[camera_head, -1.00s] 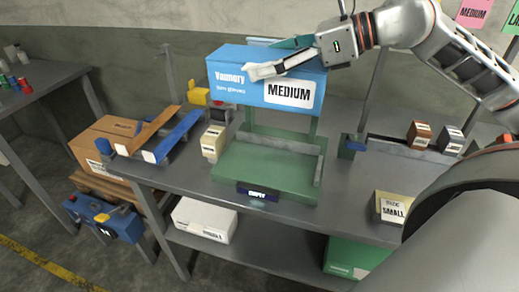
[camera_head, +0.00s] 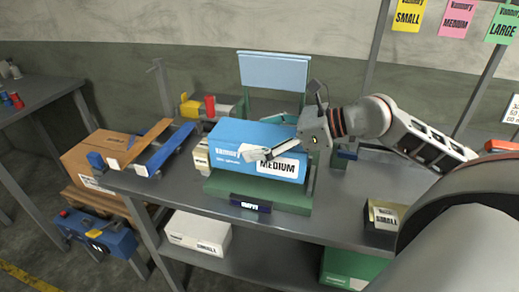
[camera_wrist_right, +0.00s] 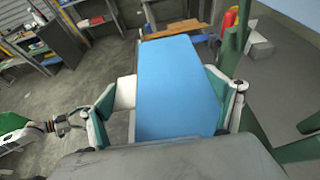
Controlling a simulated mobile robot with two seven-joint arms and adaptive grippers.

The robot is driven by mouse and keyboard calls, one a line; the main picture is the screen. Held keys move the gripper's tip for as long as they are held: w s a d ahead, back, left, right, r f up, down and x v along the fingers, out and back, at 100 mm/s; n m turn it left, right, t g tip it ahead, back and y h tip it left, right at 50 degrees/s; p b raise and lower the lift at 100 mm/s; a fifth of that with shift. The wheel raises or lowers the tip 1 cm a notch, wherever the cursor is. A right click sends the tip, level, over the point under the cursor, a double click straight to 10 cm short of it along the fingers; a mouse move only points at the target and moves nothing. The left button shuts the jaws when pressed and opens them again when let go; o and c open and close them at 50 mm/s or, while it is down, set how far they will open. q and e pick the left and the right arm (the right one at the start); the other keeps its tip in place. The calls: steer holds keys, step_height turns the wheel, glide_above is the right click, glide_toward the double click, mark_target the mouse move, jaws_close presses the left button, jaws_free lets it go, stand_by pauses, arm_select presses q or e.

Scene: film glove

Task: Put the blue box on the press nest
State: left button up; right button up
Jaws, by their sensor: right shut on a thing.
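The blue box (camera_head: 229,155), marked MEDIUM, is low over the green press nest (camera_head: 222,188) in the head view. Whether its underside touches the nest I cannot tell, as the box hides most of the nest. My right gripper (camera_head: 272,146) is shut on the box across its top. In the right wrist view the blue box (camera_wrist_right: 178,90) fills the space between the two fingers of my right gripper (camera_wrist_right: 170,108). A dark EMPTY label (camera_head: 250,203) shows on the nest's front.
The green press frame with a pale blue panel (camera_head: 273,71) stands behind the box. A blue rail fixture (camera_head: 165,152) and a cream block (camera_head: 201,158) are to its left. A small box marked SMALL (camera_head: 384,215) sits at the table's right front.

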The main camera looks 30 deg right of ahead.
steer(key=shift+f, duration=1.8)
steer(key=shift+f, duration=0.1)
steer(key=o, duration=0.9)
steer(key=shift+f, duration=0.1)
steer(key=shift+r, duration=0.25)
steer(key=shift+s+d, duration=0.2)
steer(key=v, duration=1.1)
steer(key=shift+s+d+r, duration=0.1)
steer(key=shift+s+r, duration=0.05)
steer(key=shift+r, duration=0.05)
